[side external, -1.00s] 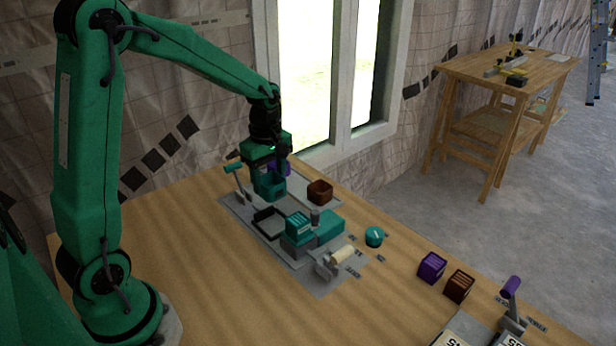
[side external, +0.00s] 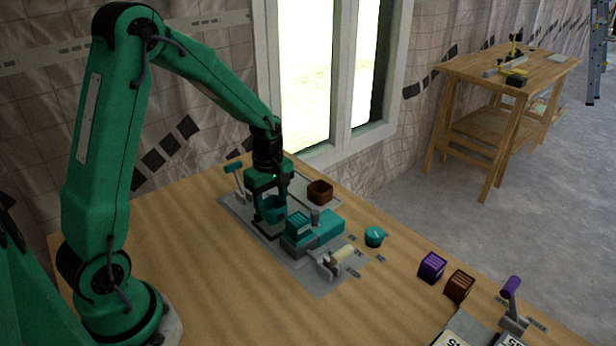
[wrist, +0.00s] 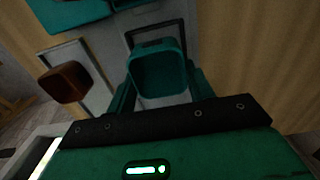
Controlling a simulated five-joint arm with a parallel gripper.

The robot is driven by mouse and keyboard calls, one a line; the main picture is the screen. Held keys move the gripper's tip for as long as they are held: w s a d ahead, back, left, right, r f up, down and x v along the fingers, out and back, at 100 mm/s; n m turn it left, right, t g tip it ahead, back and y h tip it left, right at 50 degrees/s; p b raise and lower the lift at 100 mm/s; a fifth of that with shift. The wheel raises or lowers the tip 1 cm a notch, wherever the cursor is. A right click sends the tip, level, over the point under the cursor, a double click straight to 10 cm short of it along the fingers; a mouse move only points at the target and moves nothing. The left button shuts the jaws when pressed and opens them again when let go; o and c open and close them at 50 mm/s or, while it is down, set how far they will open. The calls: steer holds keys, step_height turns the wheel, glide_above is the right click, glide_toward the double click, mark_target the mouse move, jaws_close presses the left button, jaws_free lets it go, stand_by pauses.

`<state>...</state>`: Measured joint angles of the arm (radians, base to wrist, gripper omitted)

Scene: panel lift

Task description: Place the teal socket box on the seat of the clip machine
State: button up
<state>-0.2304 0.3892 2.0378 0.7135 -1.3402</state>
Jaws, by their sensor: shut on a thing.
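The teal socket box (side external: 273,211), open at the top, is held between the fingers of my gripper (side external: 271,203), which is shut on it. It also shows in the wrist view (wrist: 158,75), between the fingers (wrist: 160,88). The clip machine (side external: 326,228) is a grey plate with teal blocks and levers. Its seat, a dark square frame (wrist: 155,32), lies under and around the box in the wrist view. In the side view the box is low over the seat and hides most of it. I cannot tell whether the box touches the seat floor.
A ribbed teal block (side external: 298,224) stands close to the right of the box. A white lever with a teal handle (side external: 234,168) rises at left. Purple (side external: 432,266) and brown (side external: 459,285) blocks stand farther right.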

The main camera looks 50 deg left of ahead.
mark_target(272, 211)
steer(key=shift+f, duration=1.5)
steer(key=o, duration=1)
steer(key=shift+f, duration=0.1)
steer(key=shift+c, duration=0.2)
step_height(272, 211, up, 12)
steer(key=shift+r, duration=0.2)
